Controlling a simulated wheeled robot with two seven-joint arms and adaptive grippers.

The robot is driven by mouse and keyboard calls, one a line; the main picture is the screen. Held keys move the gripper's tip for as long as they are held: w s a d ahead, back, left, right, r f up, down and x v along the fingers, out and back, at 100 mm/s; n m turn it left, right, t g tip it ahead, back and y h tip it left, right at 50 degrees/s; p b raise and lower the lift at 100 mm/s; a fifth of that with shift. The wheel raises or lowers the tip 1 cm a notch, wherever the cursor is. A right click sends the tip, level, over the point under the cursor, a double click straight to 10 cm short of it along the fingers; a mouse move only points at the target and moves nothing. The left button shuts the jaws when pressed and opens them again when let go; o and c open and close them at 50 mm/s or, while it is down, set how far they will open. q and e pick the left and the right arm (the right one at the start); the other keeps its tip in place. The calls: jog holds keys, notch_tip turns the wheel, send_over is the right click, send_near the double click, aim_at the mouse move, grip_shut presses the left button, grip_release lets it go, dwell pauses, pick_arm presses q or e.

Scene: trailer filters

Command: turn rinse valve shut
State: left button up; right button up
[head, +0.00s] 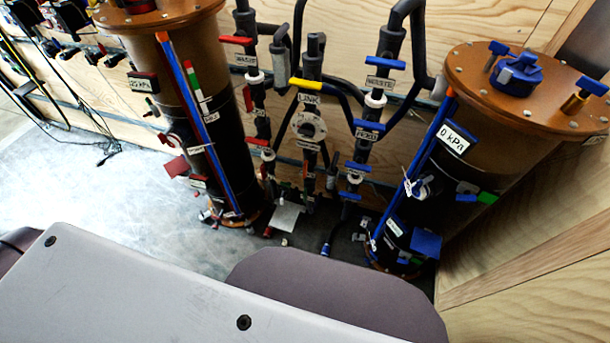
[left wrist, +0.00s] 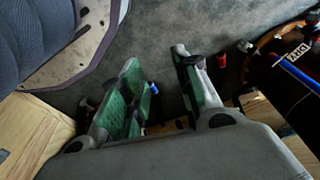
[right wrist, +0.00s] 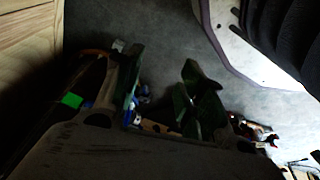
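Two upright brown filter cylinders stand in the head view, the left one (head: 180,110) with red fittings and the right one (head: 490,130) with blue. Between them, dark pipes carry several red and blue valve handles and a yellow handle (head: 308,86) labelled LINK. A lower blue handle (head: 358,167) has a small label under it that I cannot read clearly, so I cannot tell which valve is rinse. My left gripper (left wrist: 155,60) is open, with nothing seen held between its green-padded fingers. My right gripper (right wrist: 163,60) is open and appears empty. Neither gripper shows in the head view.
A plywood wall (head: 500,270) closes off the right side. Hoses and small fittings lie low between the cylinders.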

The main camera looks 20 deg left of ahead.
jog(key=w+r+b, duration=0.6)
jog(key=r+b, duration=0.4)
jog(key=b, duration=0.1)
pick_arm(q)
jog(key=w+a+r+n+t+y+b, duration=0.25)
jog(key=w+r+t, duration=0.35)
jog(key=w+r, duration=0.55)
jog(key=w+a+r+n+t+y+b, duration=0.2)
jog(key=w+r+t+b, duration=0.35)
jog(key=r, duration=0.85)
jog(key=w+d+r+m+t+h+p, duration=0.1)
jog(key=w+d+r+m+t+h, duration=0.2)
jog(key=d, duration=0.5)
jog(key=shift+w+d+t+h+p, duration=0.35)
jog(key=shift+w+t+h, duration=0.25)
jog(key=shift+h, duration=0.35)
pick_arm(e)
jog(key=s+a+r+t+y, duration=0.1)
jog(key=s+a+r, duration=0.1)
jog(key=a, duration=0.3)
jog(key=shift+s+a, duration=0.3)
jog(key=shift+s, duration=0.1)
